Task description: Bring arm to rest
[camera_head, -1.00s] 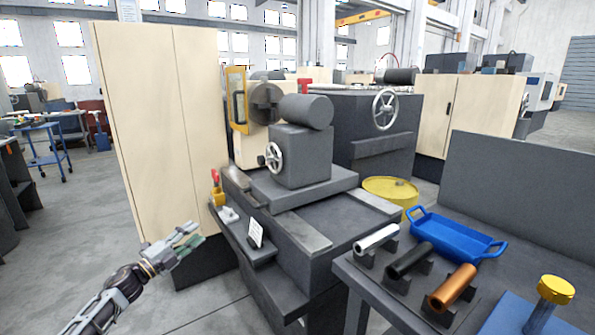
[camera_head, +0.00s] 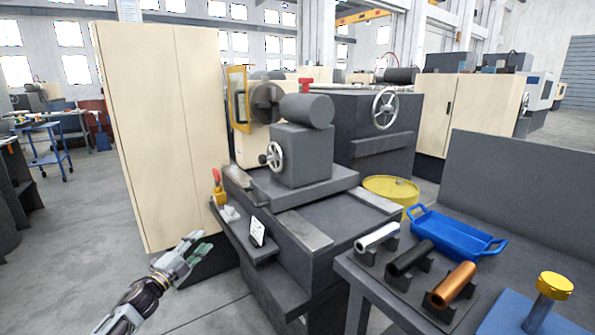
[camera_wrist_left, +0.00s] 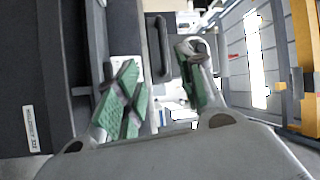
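My left arm comes in from the lower left in the head view. Its gripper (camera_head: 200,245) is in the air in front of the beige cabinet, left of the lathe (camera_head: 300,155). In the left wrist view the two green-padded fingers (camera_wrist_left: 160,90) stand apart with a gap between them. Nothing is held between them. My right gripper is not in view.
A grey table at the right holds a silver tube (camera_head: 377,237), a black tube (camera_head: 411,257) and a copper tube (camera_head: 453,285) on rests. A blue tray (camera_head: 455,236) lies behind them. A yellow barrel (camera_head: 391,187) stands beyond. A beige cabinet (camera_head: 165,130) stands at the left.

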